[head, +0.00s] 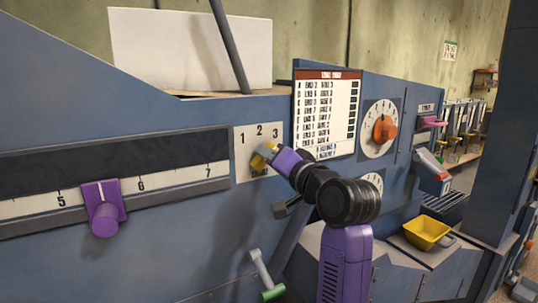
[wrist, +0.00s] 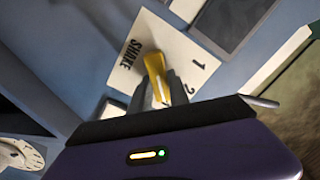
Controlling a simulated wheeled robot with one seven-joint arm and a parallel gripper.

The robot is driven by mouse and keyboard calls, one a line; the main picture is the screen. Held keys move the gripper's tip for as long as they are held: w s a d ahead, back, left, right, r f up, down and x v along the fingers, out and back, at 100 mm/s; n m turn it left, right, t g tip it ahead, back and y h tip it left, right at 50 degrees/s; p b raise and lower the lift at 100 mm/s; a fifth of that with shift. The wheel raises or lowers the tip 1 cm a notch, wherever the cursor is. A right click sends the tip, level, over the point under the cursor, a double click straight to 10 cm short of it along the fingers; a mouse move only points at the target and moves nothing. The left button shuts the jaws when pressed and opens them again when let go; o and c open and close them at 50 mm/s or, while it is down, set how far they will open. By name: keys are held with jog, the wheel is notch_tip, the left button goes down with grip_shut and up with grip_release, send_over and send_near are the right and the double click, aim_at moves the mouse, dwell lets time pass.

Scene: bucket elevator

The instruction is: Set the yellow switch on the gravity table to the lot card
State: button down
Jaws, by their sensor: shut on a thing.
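The yellow switch (head: 258,162) sits on a pale plate (head: 245,171) on the blue machine face. The plate carries the numbers 1, 2 and 3 along its top and the word SHAKE at its bottom. My gripper (head: 268,154) is shut on the switch, its fingers pressed around it. In the wrist view the yellow switch (wrist: 155,64) shows between my grey fingers (wrist: 160,92), with 1 and part of 2 beside it. Which number it points to I cannot tell. The lot card (head: 325,115), with a red header and several lines, hangs right of the plate; its print is too small to read surely.
A slide scale with a purple knob (head: 104,212) is at the left, between 5 and 6. An orange dial knob (head: 384,128) is right of the card. A lever with a green grip (head: 272,293) juts out below. A yellow scoop (head: 427,232) lies at the right.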

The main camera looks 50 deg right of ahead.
dwell(0.4)
jog(key=c, duration=1.2)
grip_release()
jog(key=shift+c, duration=0.2)
jog(key=b+v, duration=0.1)
jog(key=v, duration=0.6)
jog(key=shift+s+b, duration=0.35)
jog(key=shift+s, duration=0.05)
